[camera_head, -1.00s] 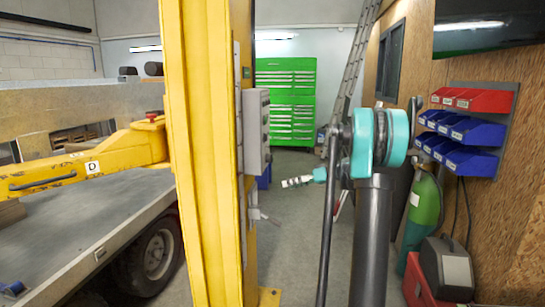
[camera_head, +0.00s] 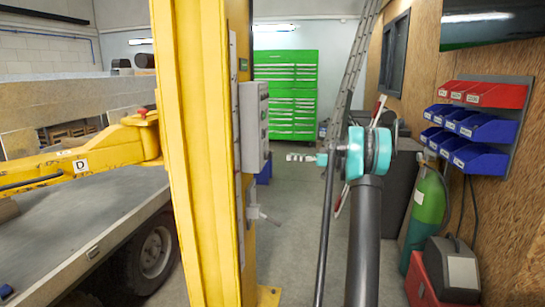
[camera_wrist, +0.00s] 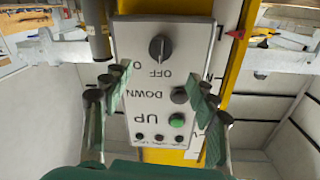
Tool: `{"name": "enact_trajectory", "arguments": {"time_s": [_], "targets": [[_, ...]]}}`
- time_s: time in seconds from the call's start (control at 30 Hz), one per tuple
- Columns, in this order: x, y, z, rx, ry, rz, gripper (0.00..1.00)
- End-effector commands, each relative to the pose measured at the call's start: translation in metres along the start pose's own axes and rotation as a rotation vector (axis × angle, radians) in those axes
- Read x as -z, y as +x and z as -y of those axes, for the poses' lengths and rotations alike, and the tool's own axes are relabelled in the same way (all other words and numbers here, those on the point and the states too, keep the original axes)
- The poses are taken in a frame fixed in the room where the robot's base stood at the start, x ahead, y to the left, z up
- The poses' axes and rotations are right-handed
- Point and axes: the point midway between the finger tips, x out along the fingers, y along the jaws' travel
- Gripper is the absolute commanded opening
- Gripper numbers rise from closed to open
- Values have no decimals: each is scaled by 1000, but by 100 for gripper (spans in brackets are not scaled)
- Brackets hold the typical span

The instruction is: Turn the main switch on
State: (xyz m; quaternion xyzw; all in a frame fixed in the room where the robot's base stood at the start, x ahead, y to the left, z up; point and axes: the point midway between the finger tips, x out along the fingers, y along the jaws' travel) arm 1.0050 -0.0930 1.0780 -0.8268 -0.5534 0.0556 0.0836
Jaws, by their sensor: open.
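The main switch, a dark round knob (camera_wrist: 160,48), sits on a grey control panel (camera_wrist: 138,72) near the word OFF. In the wrist view the panel appears upside down, with a dark button by DOWN and a green button (camera_wrist: 176,120) by UP. The control box also shows side-on in the head view (camera_head: 250,128), mounted on the yellow post. My gripper (camera_wrist: 160,96) is open and empty, its green fingers on either side of the buttons in the picture. In the head view my gripper (camera_head: 293,157) points left, apart from the box. The knob is hidden there.
A yellow post (camera_head: 195,150) stands left of the arm, with a lever (camera_head: 256,214) below the box. A trailer (camera_head: 80,235) is at left. A ladder (camera_head: 352,85), green gas cylinder (camera_head: 427,208) and wall bins (camera_head: 487,130) are at right. Floor behind is clear.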

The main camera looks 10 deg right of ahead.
Motion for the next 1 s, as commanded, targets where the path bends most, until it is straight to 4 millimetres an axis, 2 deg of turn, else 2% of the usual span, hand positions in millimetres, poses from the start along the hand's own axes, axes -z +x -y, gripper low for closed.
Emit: {"name": "enact_trajectory", "arguments": {"time_s": [0.03,0.3,0.5,0.7,0.97,1.0], "targets": [[0,12,1,4,0,1,59],[0,64,1,3,1,1,59],[0,90,0,1,1,1,59],[0,100,0,1,1,1,59],[0,101,0,0,1,1,59],[0,101,0,0,1,1,54]]}}
